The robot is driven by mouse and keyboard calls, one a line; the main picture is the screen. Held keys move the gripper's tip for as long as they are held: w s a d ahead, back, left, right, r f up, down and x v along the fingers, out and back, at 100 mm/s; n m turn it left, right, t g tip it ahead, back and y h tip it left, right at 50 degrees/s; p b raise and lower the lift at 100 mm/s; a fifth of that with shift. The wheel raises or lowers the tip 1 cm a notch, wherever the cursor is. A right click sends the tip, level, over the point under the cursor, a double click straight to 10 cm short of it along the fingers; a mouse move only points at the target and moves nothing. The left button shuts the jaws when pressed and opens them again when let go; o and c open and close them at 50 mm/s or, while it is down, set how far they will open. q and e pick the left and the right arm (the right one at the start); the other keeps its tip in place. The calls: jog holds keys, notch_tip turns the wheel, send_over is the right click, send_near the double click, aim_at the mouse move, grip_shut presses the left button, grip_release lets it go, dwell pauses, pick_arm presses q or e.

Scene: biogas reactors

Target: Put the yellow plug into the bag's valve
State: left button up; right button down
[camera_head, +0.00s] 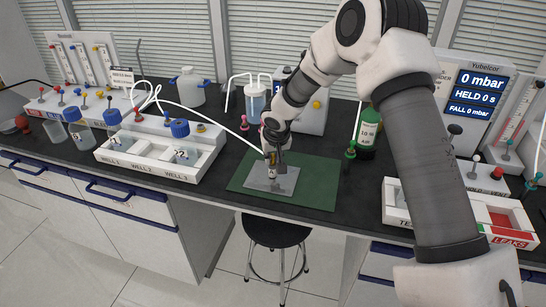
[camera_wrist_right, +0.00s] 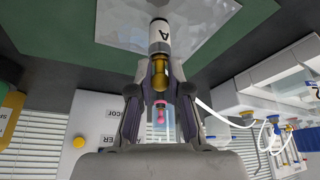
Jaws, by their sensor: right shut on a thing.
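The clear-grey bag (camera_head: 262,183) lies flat on a green mat (camera_head: 318,187); it also shows in the wrist view (camera_wrist_right: 205,22). Its valve, a white cylinder marked A (camera_wrist_right: 160,40) with a dark end, stands up from the bag. My right gripper (camera_head: 272,158) is above the bag, pointing down. In the wrist view its fingers are shut on the yellow plug (camera_wrist_right: 159,75), which is in line with the valve and appears to meet its near end. How deep the plug sits cannot be told. My left gripper is not in view.
A white rack with wells (camera_head: 165,165) and blue-capped bottles stands left of the mat. A green bottle (camera_head: 367,135) and a labelled tray (camera_head: 397,208) stand to the right. A blue-liquid jar (camera_head: 256,102) is behind. The mat around the bag is clear.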

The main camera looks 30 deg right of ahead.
dwell(0.4)
jog(key=c, duration=1)
grip_release()
jog(key=shift+c, duration=0.2)
jog(key=v, duration=1.2)
jog(key=shift+f, duration=0.1)
